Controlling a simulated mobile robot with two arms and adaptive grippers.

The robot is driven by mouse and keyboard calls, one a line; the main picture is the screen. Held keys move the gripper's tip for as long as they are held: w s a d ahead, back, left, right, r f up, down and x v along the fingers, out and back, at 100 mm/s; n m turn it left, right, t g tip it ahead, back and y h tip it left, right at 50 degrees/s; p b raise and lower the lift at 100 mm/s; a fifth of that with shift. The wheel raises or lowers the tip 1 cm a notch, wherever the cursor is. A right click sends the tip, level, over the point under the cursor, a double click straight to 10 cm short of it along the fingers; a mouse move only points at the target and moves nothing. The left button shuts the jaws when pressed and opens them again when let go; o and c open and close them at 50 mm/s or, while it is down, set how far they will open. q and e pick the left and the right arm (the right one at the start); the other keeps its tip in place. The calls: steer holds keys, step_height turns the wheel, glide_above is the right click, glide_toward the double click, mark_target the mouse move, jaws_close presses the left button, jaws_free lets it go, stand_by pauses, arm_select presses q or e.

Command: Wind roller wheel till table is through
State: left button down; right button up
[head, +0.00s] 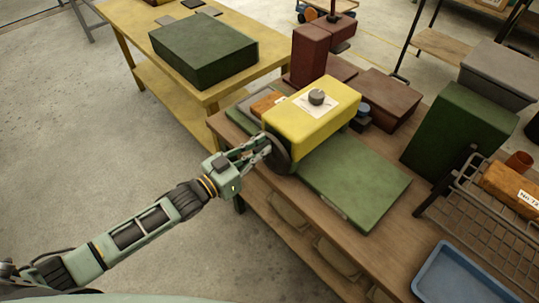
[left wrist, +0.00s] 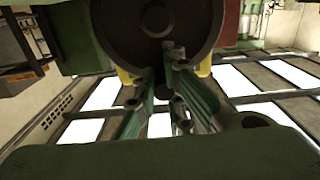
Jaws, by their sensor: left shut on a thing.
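The sheet roller is a yellow box (head: 312,112) with a grey knob (head: 316,97) on a white plate on top. Its dark round wheel (head: 277,153) is on the side facing my arm. A flat green table (head: 355,180) lies under the yellow box and sticks out mostly to the lower right, with a small part at the upper left. My left gripper (head: 262,146) is at the wheel, its fingers shut on it. In the left wrist view the wheel (left wrist: 120,35) fills the top, with the fingers (left wrist: 165,95) at its lower edge. My right gripper is not in view.
The roller stands on a brown wooden bench (head: 300,215). A dark red machine (head: 310,55) and a brown box (head: 388,97) are behind it. A green box (head: 455,125), wire rack (head: 490,215) and blue tray (head: 465,275) are at right. A yellow table (head: 130,30) stands at the back left.

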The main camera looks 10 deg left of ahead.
arm_select(q)
steer(key=shift+w+a+r, duration=0.1)
steer(key=shift+w+a, duration=0.05)
steer(key=shift+a, duration=0.05)
stand_by(0.4)
steer(key=shift+s+d+f+p, duration=0.25)
steer(key=shift+s+d+p, duration=0.05)
steer(key=shift+s+d, duration=0.6)
steer(key=shift+d, duration=0.35)
steer(key=c, duration=2.5)
jaws_free()
steer(key=o, duration=1.9)
steer(key=shift+o, duration=0.2)
steer(key=shift+p, duration=0.3)
